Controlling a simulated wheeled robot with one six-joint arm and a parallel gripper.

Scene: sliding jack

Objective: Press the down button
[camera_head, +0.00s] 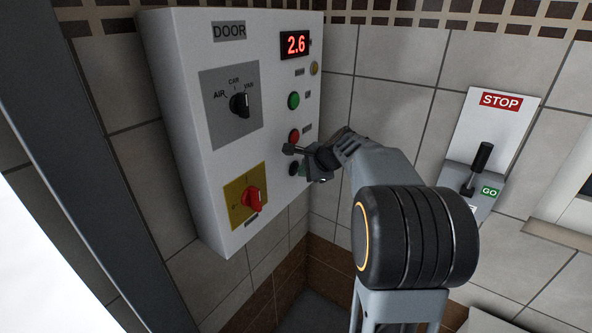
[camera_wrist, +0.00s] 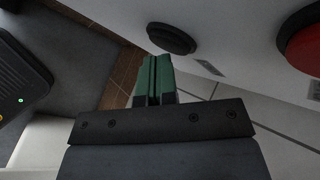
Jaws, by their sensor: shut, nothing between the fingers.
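The white control panel (camera_head: 190,150) on the wall carries a column of round buttons. A green button (camera_head: 293,100) is above a red button (camera_head: 294,135), and a black button (camera_head: 293,168) is lowest, partly hidden by my gripper. The button labels are too small to read, so I cannot tell which one is marked down. My gripper (camera_head: 303,170) is shut and empty beside the black button. In the wrist view its green fingers (camera_wrist: 156,60) point toward the panel, just below the black button (camera_wrist: 171,39); contact is not clear. The red button (camera_wrist: 304,40) is at the right.
The panel also has a red 2.6 display (camera_head: 295,44), a black selector knob (camera_head: 240,104) and a red rotary switch (camera_head: 251,198) on a yellow plate. A STOP/GO lever (camera_head: 478,168) is on the right wall. The panel's side and the tiled corner are close to my arm.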

